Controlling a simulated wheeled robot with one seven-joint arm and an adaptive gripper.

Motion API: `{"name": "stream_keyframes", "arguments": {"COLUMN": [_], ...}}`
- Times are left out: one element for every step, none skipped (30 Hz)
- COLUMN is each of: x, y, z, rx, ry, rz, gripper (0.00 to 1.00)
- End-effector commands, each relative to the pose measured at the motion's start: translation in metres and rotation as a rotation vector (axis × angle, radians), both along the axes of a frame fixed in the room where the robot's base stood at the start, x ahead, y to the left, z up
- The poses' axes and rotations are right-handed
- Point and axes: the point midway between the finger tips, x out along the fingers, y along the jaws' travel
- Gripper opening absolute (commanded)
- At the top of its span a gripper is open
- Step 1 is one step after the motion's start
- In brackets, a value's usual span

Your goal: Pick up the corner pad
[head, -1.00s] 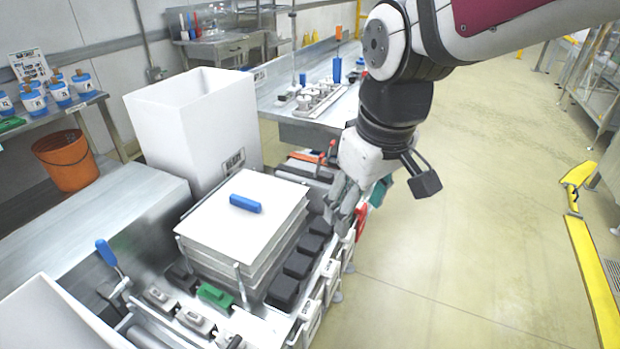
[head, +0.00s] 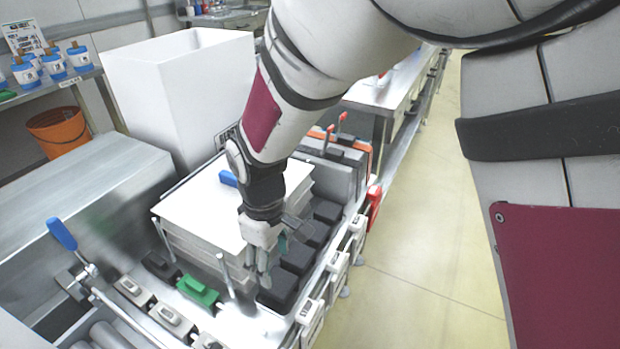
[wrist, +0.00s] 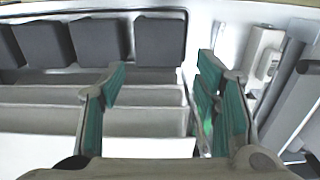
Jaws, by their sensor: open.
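Several dark grey block-shaped pads, which I take to be the corner pads, stand in a row along the right side of a stack of white panels (head: 205,210). The nearest pad (head: 277,293) is at the front end of the row. In the wrist view, pads line the top edge, one of them (wrist: 160,41) above the gap between my fingers. My gripper (head: 262,272) hangs over the front right corner of the stack, by the nearest pads. The wrist view shows its green-lined fingers (wrist: 161,70) apart with nothing held between them. Contact with the panels cannot be told.
A tall white box (head: 175,95) stands behind the stack. A blue handle (head: 228,178) lies on the top panel, partly behind my arm. A green block (head: 198,291) and grey clamps stand in front. Upright metal pins (head: 226,275) edge the stack. The floor to the right is clear.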

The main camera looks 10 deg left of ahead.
Motion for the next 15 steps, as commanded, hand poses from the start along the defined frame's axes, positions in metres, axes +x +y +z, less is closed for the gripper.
{"name": "stream_keyframes", "arguments": {"x": [0.0,0.0,0.0,0.0,0.0,0.0,0.0,0.0,0.0,0.0,0.0,0.0,0.0,0.0,0.0], "y": [-0.001,0.0,0.0,0.0,0.0,0.0,-0.001,-0.001,-0.001,-0.002,-0.003,-0.004,-0.004,-0.005,-0.004], "z": [-0.008,-0.01,-0.013,-0.014,-0.016,-0.017,-0.019,-0.022,-0.026,-0.031,-0.035,-0.042,-0.046,-0.051,-0.056], "rx": [-0.003,-0.002,-0.001,0.0,0.0,0.0,0.0,-0.001,-0.002,-0.002,-0.003,-0.003,-0.003,-0.003,-0.003], "ry": [0.002,0.002,0.0,0.0,0.0,0.0,0.001,0.001,0.002,0.002,0.002,0.002,0.002,0.002,0.002], "rz": [0.0,-0.001,-0.001,-0.001,-0.002,-0.002,-0.002,-0.002,-0.002,-0.002,-0.002,-0.001,-0.002,-0.002,-0.002], "gripper": [0.57,0.57,0.57,0.57,0.57,0.57,0.57,0.57,0.57,0.57,0.57,0.57,0.57,0.57,0.57]}}
